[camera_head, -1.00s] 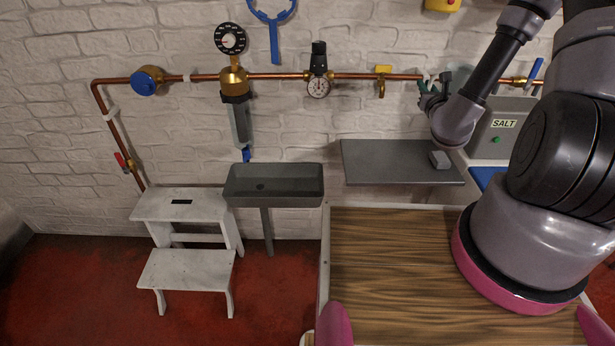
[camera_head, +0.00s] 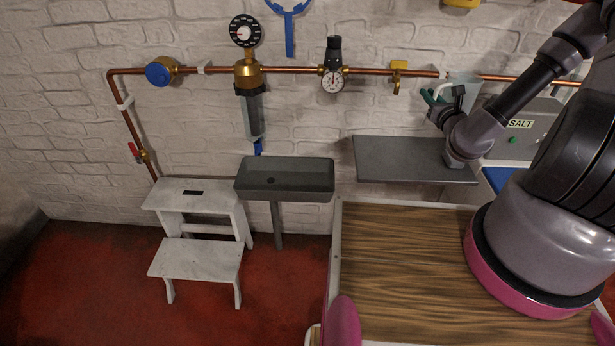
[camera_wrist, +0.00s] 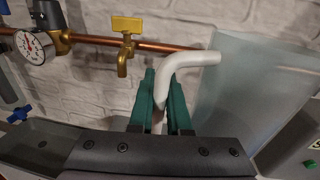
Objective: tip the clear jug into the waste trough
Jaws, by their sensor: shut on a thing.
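The clear jug (camera_wrist: 245,95) is frosted and see-through, with a bent white handle (camera_wrist: 185,72). In the wrist view my gripper (camera_wrist: 163,100) has its green fingers shut on the handle, and the jug's body is to the right. In the head view the jug (camera_head: 463,90) is partly hidden behind my arm, and my gripper (camera_head: 433,97) is at its left, above the grey shelf. The jug looks about upright; I cannot see what it holds. The waste trough (camera_head: 285,192) is a dark grey basin on a post, left of the shelf and lower than the jug.
A copper pipe (camera_head: 300,70) with gauges and valves runs along the wall behind the jug. A filter housing (camera_head: 250,112) hangs above the trough. A white step stool (camera_head: 195,200) stands left of the trough. The grey shelf (camera_head: 400,160) looks bare. A salt box (camera_head: 525,135) is at right.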

